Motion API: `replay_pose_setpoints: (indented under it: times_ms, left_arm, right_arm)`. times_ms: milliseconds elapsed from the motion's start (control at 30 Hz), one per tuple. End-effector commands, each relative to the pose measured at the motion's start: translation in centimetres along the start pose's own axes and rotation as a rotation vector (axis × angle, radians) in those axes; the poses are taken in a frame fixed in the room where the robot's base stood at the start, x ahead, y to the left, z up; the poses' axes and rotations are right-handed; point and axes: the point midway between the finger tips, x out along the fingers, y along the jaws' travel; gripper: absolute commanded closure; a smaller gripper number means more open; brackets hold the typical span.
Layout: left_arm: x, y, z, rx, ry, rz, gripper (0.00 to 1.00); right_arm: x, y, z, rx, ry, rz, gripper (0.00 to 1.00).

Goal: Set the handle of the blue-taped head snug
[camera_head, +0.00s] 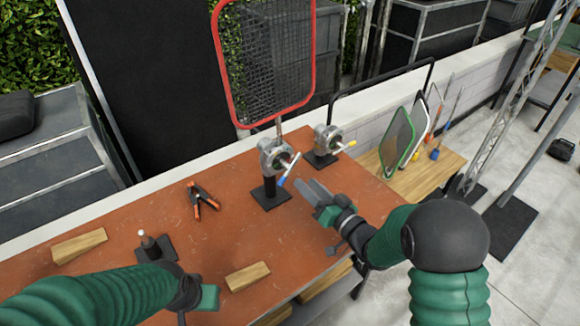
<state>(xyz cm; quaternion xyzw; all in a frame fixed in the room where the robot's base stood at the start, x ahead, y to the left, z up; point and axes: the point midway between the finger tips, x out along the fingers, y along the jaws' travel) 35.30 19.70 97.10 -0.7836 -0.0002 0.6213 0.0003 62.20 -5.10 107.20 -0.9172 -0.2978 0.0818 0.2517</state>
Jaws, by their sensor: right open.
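The blue-taped head (273,156) is a grey metal grip head on a short black post with a square base plate, standing on the rust-coloured table. Its handle (289,170) slants down to the left and ends in blue tape. A red-framed mesh screen (266,62) rises from the head on a rod. My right gripper (309,187) is open and empty, just right of the blue-taped end and apart from it in the picture. My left gripper (206,297) is low over the table's front; its fingers cannot be made out.
A second head (324,140) with a yellow-taped handle stands behind to the right. An orange-black clamp (202,201), wooden blocks (79,245) (247,276) and a dark plate with a pin (158,249) lie on the table (110,225). Framed flags (398,142) stand at the right.

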Motion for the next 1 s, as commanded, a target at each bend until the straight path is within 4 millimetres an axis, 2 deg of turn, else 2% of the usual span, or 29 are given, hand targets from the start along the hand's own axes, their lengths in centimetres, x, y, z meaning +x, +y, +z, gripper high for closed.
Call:
replay_pose_setpoints:
  times_ms: [100, 300, 467, 700, 767, 1000]
  left_arm:
    - [-0.6, 0.0, -0.1, 0.000, 0.000, 0.000, 0.61]
    - [-1.1, 0.0, -0.3, 0.000, 0.000, 0.000, 0.61]
    - [-1.2, 0.0, -0.3, 0.000, 0.000, 0.000, 0.61]
    - [-1.2, 0.0, -0.3, 0.000, 0.000, 0.000, 0.61]
    - [-1.2, 0.0, -0.3, 0.000, 0.000, 0.000, 0.61]
    - [-1.2, 0.0, -0.3, 0.000, 0.000, 0.000, 0.61]
  right_arm:
    - [3.2, -0.3, -0.1, -0.001, 0.000, -0.004, 0.59]
    - [7.4, -0.2, 0.0, -0.001, 0.000, -0.002, 0.59]
    - [8.9, -0.1, 0.0, 0.001, 0.001, -0.001, 0.59]
    - [9.0, -0.1, 0.0, 0.001, 0.001, 0.000, 0.59]
    - [9.0, -0.1, 0.0, 0.001, 0.001, 0.000, 0.64]
    - [9.0, 0.0, 0.0, 0.001, 0.001, 0.000, 0.95]
